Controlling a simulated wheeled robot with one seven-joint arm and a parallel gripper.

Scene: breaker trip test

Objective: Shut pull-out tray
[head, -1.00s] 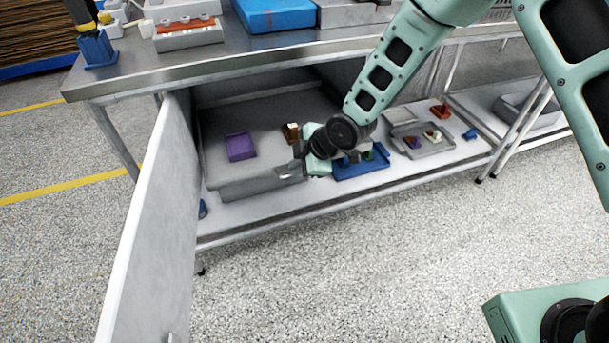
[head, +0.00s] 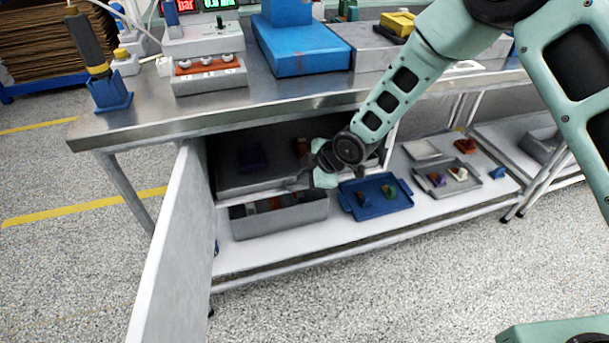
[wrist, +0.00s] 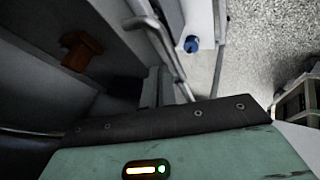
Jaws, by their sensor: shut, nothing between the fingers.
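The pull-out tray (head: 232,181) is a dark grey tray in the enclosure under the bench. It sits mostly in shadow. A purple block (head: 251,157) and a brown piece (head: 301,146) are on it; a brown piece also shows in the wrist view (wrist: 82,50). My gripper (head: 301,182) is shut and empty at the right part of the tray's front edge. I cannot tell whether it touches the tray. Its fingertips do not show clearly in the wrist view.
A grey bin (head: 280,219) with several items stands below the tray's front. The white door (head: 172,245) hangs open at left. A blue tray (head: 372,205) and a grey tray (head: 440,187) lie right on the shelf. The floor in front is clear.

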